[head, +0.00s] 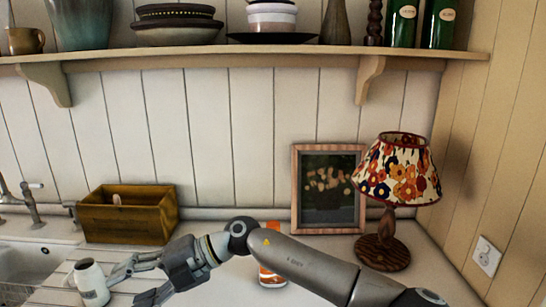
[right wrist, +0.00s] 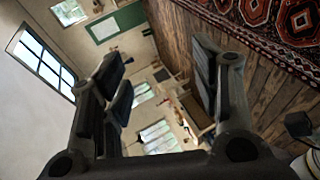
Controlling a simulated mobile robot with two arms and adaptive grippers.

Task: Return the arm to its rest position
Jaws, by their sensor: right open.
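My right arm comes in from the lower right in the head view and reaches left across the counter. Its right gripper (head: 128,285) is open, with its fingers pointing left. In the right wrist view the two fingers (right wrist: 160,92) stand wide apart with nothing between them. A white mug (head: 91,284) stands at the lower left, just left of the fingertips in the picture. I cannot tell whether they touch. My left gripper is not in view.
A wooden box (head: 128,222) stands at the back left beside the sink (head: 25,262). An orange and white container (head: 270,275) is partly hidden behind my arm. A framed picture (head: 328,215) and a lamp (head: 396,180) stand at the back right. A loaded shelf (head: 240,57) runs above.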

